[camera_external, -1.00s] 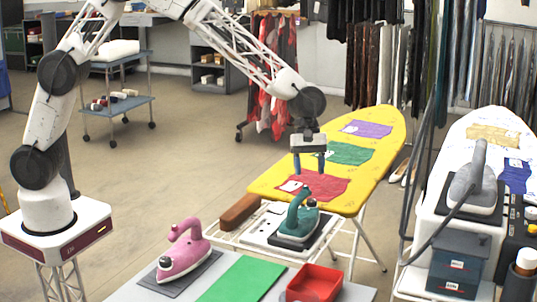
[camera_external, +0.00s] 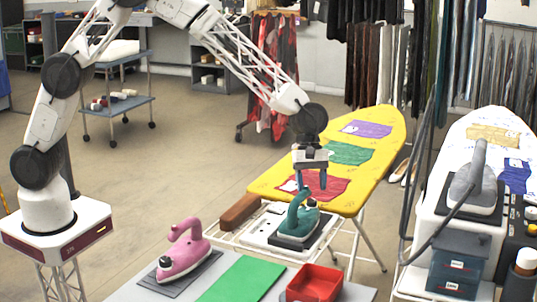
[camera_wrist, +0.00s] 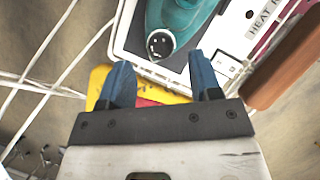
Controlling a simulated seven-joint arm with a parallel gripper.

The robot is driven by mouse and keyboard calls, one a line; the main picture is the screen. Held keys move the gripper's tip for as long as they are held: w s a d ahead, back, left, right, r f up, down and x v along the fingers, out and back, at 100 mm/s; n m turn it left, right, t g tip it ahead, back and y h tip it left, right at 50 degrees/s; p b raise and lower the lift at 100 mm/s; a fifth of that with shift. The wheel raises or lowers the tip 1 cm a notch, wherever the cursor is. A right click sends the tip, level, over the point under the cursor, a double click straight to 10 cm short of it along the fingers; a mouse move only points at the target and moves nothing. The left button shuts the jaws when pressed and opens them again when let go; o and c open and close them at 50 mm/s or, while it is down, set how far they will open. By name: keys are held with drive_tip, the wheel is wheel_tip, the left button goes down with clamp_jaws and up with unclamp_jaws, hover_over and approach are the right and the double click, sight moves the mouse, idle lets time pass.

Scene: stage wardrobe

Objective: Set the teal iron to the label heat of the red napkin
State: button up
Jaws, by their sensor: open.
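The teal iron (camera_external: 299,218) rests on its stand (camera_external: 318,241) at the near end of the yellow ironing board. In the wrist view the iron (camera_wrist: 184,14) shows at the top with a round dark dial (camera_wrist: 161,43) facing my gripper. The red napkin (camera_external: 322,186) lies flat on the board just behind the iron, with a small white label (camera_external: 290,186) at its left; the label's marks are too small to read. My gripper (camera_external: 312,182) is open and empty above the iron and napkin. Its blue fingers (camera_wrist: 164,82) point toward the dial, apart from it.
A green napkin (camera_external: 348,153) and a purple napkin (camera_external: 366,128) lie farther along the yellow board (camera_external: 390,130). A pink iron (camera_external: 183,252), green mat (camera_external: 242,279) and red tray (camera_external: 315,283) are on the near table. A brown block (camera_external: 240,211) sits left of the stand.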

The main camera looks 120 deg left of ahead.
sight(312, 200)
drive_tip(key=shift+x, duration=1.75)
drive_tip(key=c, duration=0.9)
drive_tip(key=shift+c, duration=0.2)
